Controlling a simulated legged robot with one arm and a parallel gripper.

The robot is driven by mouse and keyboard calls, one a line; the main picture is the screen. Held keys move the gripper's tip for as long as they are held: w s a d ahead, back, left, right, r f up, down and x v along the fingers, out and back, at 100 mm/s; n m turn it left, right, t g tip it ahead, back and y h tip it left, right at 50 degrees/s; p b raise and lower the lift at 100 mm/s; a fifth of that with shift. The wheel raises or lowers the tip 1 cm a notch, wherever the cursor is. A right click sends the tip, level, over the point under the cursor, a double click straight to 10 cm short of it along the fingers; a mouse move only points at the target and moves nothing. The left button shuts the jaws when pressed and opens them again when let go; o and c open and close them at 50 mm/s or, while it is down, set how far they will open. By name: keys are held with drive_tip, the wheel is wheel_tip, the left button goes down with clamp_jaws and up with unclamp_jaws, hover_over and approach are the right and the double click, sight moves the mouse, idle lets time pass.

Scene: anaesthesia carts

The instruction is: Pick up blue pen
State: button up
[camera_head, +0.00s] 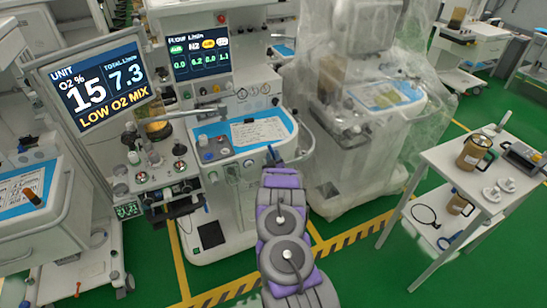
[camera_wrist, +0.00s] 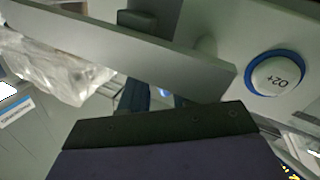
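I cannot make out a blue pen clearly in either view. In the head view, the purple and grey arm is mine, and my gripper (camera_head: 273,156) is at its far end, by the front edge of a machine's blue work surface (camera_head: 222,151). A white paper with print (camera_head: 258,132) lies on that surface. In the wrist view, the dark edge and purple body of my gripper fill the bottom. Dark blue parts show just beyond it, partly hidden by a grey panel. The fingertips are not clear, and I see nothing held.
A grey panel (camera_wrist: 130,48) and a round O2+ button (camera_wrist: 277,75) are close in the wrist view. In the head view, a plastic-covered machine (camera_head: 365,130) stands right of my arm. A white trolley (camera_head: 455,182) with a jug is further right. Green floor lies between.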

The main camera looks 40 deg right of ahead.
drive_tip(key=shift+a, duration=0.1)
drive_tip(key=shift+c, duration=0.4)
clamp_jaws()
